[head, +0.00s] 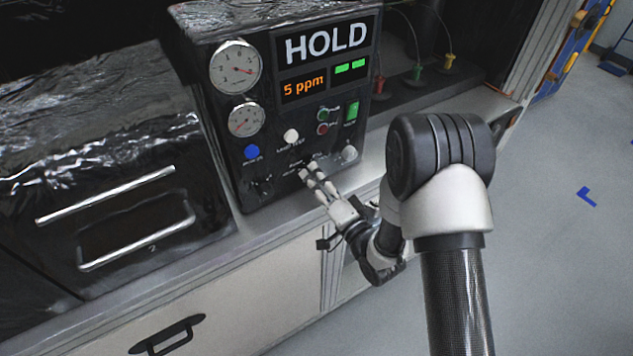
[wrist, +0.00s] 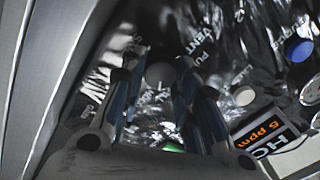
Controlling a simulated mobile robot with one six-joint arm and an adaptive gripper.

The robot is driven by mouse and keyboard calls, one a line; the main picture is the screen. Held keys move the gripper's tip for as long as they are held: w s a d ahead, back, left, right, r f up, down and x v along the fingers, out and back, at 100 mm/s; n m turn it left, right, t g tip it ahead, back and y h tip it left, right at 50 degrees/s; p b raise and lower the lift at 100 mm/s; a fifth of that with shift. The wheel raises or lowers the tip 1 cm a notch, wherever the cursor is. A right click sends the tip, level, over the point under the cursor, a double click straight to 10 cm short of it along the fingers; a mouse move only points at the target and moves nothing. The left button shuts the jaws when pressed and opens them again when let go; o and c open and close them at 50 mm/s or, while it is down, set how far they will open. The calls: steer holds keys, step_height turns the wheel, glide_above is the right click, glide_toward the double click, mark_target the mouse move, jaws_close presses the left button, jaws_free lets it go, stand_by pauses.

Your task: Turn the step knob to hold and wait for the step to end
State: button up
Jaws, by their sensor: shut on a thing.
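The black control box (head: 225,165) stands on the bench, and its screen (head: 325,55) reads HOLD and 5 ppm, with two green bars lit. My gripper (head: 311,176) is at the lower front of the panel, its fingers pointing into it. In the wrist view my gripper (wrist: 162,62) is shut with its two fingers on either side of a round grey knob (wrist: 160,76), which I take for the step knob. The fingers hide the knob in the head view. The knob's pointer setting cannot be read.
Two dial gauges (head: 235,68), a blue button (head: 251,152), a white button (head: 291,135) and a green switch (head: 351,112) are on the same panel. A pale knob (head: 349,154) sits just right of my fingers. Open floor lies right.

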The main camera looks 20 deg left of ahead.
steer(key=shift+m+b, duration=0.3)
steer(key=shift+m, duration=0.9)
steer(key=o, duration=1.1)
steer(key=v, duration=1.2)
steer(key=shift+s+a, duration=0.1)
